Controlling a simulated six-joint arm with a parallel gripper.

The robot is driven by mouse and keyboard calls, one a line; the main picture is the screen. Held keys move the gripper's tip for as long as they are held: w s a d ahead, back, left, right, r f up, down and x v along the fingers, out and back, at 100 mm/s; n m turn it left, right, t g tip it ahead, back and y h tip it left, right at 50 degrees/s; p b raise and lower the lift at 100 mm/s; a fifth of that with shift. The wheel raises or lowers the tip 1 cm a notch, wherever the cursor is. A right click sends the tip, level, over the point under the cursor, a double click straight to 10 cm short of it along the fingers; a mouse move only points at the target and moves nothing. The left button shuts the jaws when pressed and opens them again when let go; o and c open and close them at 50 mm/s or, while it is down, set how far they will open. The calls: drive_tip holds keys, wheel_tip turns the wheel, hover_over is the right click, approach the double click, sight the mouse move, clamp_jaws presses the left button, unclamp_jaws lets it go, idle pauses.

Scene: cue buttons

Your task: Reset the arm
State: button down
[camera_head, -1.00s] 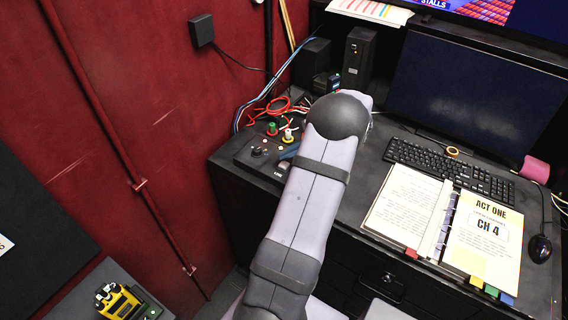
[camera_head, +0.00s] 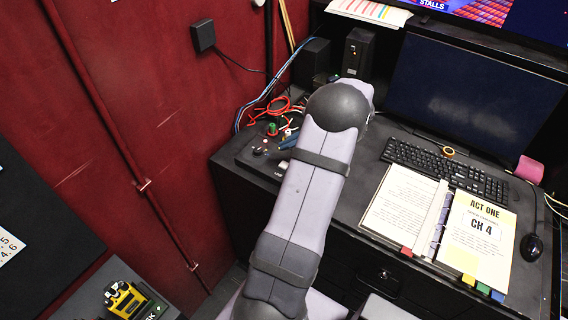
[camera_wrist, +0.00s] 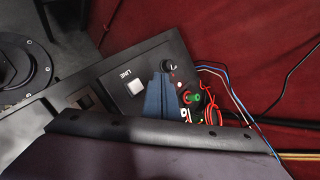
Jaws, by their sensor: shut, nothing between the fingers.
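My arm reaches over the desk in the head view and hides most of my gripper, with only a bluish sliver of it showing beside the arm. In the wrist view my gripper (camera_wrist: 161,88) shows as blue-grey fingers, shut and empty, in front of a black control panel (camera_wrist: 112,73). A green knob (camera_wrist: 194,97) is right of the fingers. Whether the fingers touch the panel cannot be told.
Red cables (camera_head: 277,106) lie behind the panel by the red wall (camera_head: 150,90). A keyboard (camera_head: 445,170), open binder (camera_head: 440,220), mouse (camera_head: 531,247) and monitor (camera_head: 470,95) are on the right of the desk. A yellow device (camera_head: 124,300) is at lower left.

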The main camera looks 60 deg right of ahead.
idle(0.4)
drive_tip(key=w+a+n+g+y, duration=0.1)
drive_tip(key=w+a+n+g, duration=0.2)
drive_tip(key=a, duration=0.6)
drive_tip(key=w+a+n+g, duration=0.15)
drive_tip(key=a+n, duration=0.25)
drive_tip(key=a, duration=0.4)
drive_tip(key=w+a+n+g+y, duration=0.1)
drive_tip(key=w+a+n+g, duration=0.2)
drive_tip(key=a, duration=0.6)
drive_tip(key=s+a+n+h, duration=0.2)
drive_tip(key=s+a+n, duration=0.3)
drive_tip(key=a+n, duration=0.2)
drive_tip(key=s+a+n+g+h, duration=0.1)
drive_tip(key=s+a+n, duration=0.4)
drive_tip(key=a, duration=0.5)
drive_tip(key=n+h, duration=0.1)
drive_tip(key=n, duration=0.1)
drive_tip(key=shift+a+f+n, duration=0.25)
drive_tip(key=shift+a+n, duration=0.15)
drive_tip(key=shift+g, duration=0.25)
wheel_tip(320, 180, down, 16)
drive_tip(key=b, duration=1.5)
drive_tip(key=shift+r+b, duration=0.25)
drive_tip(key=shift+b, duration=0.05)
